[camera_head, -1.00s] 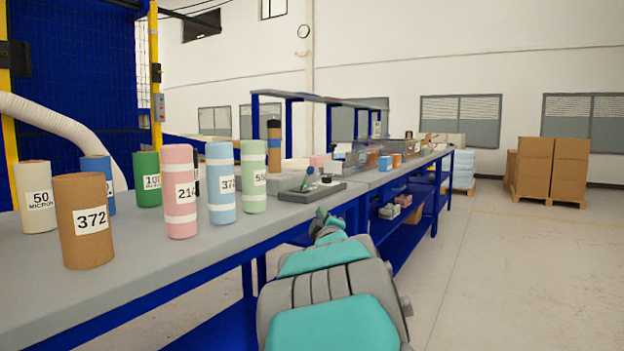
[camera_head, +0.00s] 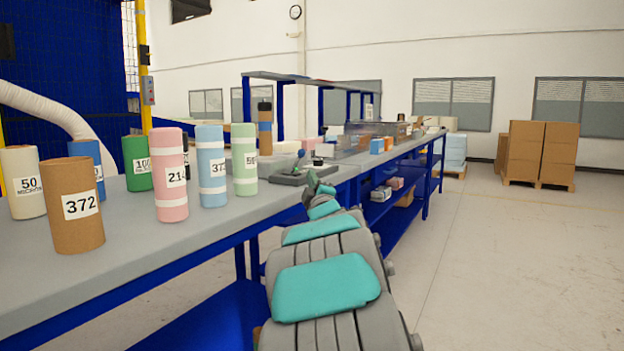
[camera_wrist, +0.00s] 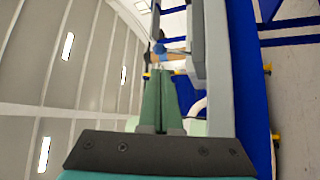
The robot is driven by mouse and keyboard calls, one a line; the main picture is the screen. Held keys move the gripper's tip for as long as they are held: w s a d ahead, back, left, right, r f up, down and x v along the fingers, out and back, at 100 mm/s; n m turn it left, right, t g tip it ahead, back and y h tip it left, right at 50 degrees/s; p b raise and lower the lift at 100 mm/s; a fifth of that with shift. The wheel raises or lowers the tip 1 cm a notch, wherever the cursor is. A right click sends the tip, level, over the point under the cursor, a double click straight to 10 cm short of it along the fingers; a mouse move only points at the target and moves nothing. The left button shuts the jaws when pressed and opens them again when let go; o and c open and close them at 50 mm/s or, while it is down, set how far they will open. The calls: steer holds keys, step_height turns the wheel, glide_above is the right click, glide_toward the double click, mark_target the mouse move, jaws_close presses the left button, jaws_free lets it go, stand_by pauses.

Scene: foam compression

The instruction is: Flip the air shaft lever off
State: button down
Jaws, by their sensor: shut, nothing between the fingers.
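I cannot make out the air shaft lever clearly. A dark grey tray (camera_head: 300,176) with small dark and green parts, too small to tell apart, lies on the long grey bench (camera_head: 240,219). Behind it stands a brown roll with a blue band and a dark top (camera_head: 265,130); a brown and blue piece (camera_wrist: 172,57) also shows ahead of the fingers in the wrist view. My gripper (camera_wrist: 160,82) has its green fingers shut together with nothing between them. In the head view, my arm reaches toward the bench's front edge near the tray, its end small and partly hidden.
Several upright numbered rolls, including a pink roll (camera_head: 171,185) and a brown 372 roll (camera_head: 76,225), stand at the left of the bench. Clear bins (camera_head: 365,137) and small boxes (camera_head: 377,146) stand farther along it. The floor (camera_head: 500,250) at right is open.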

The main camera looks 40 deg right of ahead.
mark_target(301, 155)
steer(key=p+x, duration=0.2)
steer(key=x, duration=0.9)
steer(key=shift+r, duration=0.1)
steer(key=shift+a, duration=0.15)
